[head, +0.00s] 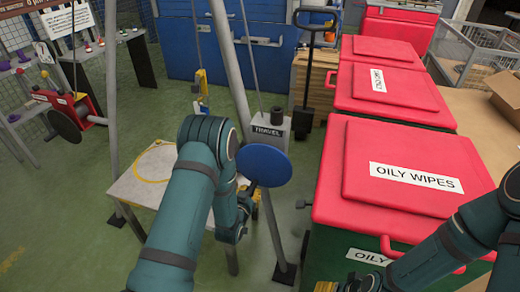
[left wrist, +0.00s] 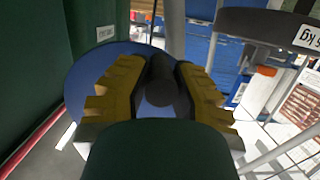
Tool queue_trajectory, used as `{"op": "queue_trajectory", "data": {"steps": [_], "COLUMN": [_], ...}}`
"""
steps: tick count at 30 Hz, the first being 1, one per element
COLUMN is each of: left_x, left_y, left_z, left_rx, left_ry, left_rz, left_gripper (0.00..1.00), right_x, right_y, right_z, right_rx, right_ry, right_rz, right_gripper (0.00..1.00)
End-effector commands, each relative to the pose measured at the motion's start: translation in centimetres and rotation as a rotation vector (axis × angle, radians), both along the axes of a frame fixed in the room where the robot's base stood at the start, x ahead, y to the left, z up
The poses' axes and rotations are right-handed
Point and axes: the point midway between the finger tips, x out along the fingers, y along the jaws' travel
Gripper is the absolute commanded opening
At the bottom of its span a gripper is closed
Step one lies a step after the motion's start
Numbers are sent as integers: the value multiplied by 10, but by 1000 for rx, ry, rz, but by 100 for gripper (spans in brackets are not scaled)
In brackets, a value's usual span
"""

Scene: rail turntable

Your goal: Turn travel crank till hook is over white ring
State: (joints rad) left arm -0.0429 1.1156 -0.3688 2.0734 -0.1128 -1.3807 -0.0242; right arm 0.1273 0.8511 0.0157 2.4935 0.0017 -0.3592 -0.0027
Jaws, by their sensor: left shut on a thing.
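The travel crank is a blue disc (head: 266,164) on a post with a grey box labelled TRAVEL (head: 268,130). My left gripper (head: 246,196) is at the disc's lower left, partly hidden by its own arm. In the left wrist view its yellow-padded fingers (left wrist: 160,92) are shut on the dark crank handle (left wrist: 162,86), with the blue disc (left wrist: 78,88) behind. A yellow hook block (head: 202,83) hangs on a line left of the post. A yellow ring outline shows on the pale table (head: 128,189); I cannot make out a white ring. My right gripper (head: 346,287) is cut off at the bottom edge.
Red-lidded OILY WIPES bins (head: 410,150) stand close right of the crank. Grey frame legs (head: 112,90) rise around the table. A red winch (head: 70,105) with a dark disc is at left. Green floor is open at lower left.

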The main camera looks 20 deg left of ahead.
Motion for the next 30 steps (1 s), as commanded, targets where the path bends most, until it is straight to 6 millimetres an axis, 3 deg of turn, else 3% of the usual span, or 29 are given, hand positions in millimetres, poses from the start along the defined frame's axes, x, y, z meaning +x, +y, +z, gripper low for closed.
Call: {"op": "queue_trajectory", "data": {"steps": [15,30], "left_x": [-1,-2], "left_y": [0,-21], "left_z": [-4,-9], "left_rx": [5,0], "left_ry": [5,12], "left_rz": [9,-5], "left_gripper": [0,0], "right_x": [0,0], "right_y": [0,0], "right_z": [0,0], "right_rx": [0,0], "right_ry": [0,0], "right_rz": [0,0], "right_gripper": [69,69]}}
